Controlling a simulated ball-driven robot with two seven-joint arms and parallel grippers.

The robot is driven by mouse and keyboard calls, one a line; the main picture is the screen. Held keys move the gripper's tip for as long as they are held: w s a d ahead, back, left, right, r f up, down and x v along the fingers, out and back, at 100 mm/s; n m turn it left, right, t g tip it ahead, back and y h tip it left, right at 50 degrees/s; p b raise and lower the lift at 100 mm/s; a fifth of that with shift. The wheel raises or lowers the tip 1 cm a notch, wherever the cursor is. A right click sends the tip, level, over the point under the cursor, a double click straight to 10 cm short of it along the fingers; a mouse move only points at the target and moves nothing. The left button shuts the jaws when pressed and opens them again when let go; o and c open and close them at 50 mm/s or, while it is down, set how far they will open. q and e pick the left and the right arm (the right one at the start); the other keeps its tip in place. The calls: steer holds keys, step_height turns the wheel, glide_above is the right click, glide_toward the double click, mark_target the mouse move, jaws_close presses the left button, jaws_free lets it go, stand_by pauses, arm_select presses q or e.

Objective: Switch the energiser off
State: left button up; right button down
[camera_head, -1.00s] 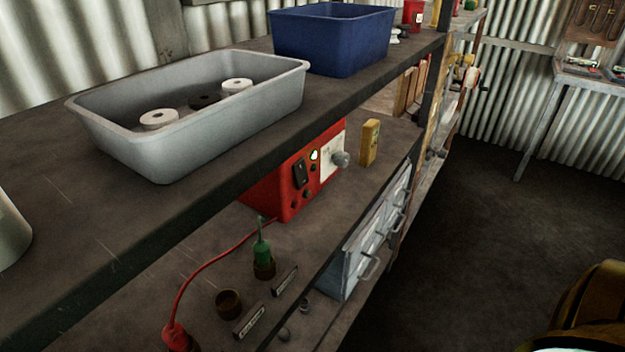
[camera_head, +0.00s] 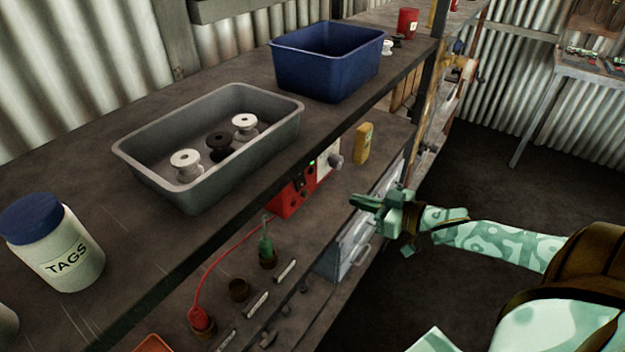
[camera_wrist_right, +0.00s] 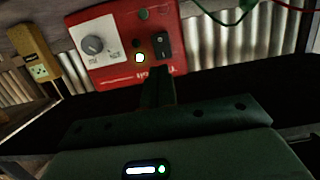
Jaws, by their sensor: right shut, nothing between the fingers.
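The energiser (camera_head: 289,201) is a red box on the lower shelf, partly hidden by the upper shelf's edge. In the right wrist view the energiser (camera_wrist_right: 190,67) shows a white panel with a grey dial (camera_wrist_right: 93,45), a lit round lamp (camera_wrist_right: 140,57) and a black rocker switch (camera_wrist_right: 164,42). The rocker's exact tilt is hard to tell. My right gripper (camera_head: 358,202) is shut and empty, in front of the shelf and to the right of the energiser. In its wrist view the closed fingers (camera_wrist_right: 157,80) point toward the energiser's face, below the switch and apparently apart from it. My left gripper is out of view.
The upper shelf overhangs the energiser and holds a grey tray (camera_head: 150,165) of spools, a blue bin (camera_head: 320,78) and a TAGS jar (camera_head: 62,262). A yellow tester (camera_head: 363,143) stands beside the energiser. A red lead (camera_head: 215,265) and green plug (camera_head: 266,247) are in front.

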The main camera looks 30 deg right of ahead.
steer(key=shift+a+r, duration=0.1)
steer(key=b, duration=0.4)
glide_toward(301, 183)
steer(key=x, duration=0.7)
steer(key=shift+s, duration=0.1)
steer(key=shift+w+a+f+t+y+b, duration=0.1)
steer(key=shift+f+t+y+b, duration=0.05)
steer(key=shift+f+b, duration=0.25)
steer(key=shift+w+a+f+t+y+b, duration=0.1)
steer(key=shift+f+t+y+b, duration=0.05)
steer(key=shift+f+b, duration=0.2)
steer(key=shift+d+r, duration=0.1)
steer(key=shift+r, duration=0.25)
steer(key=shift+w+r, duration=0.1)
steer(key=shift+r, duration=0.1)
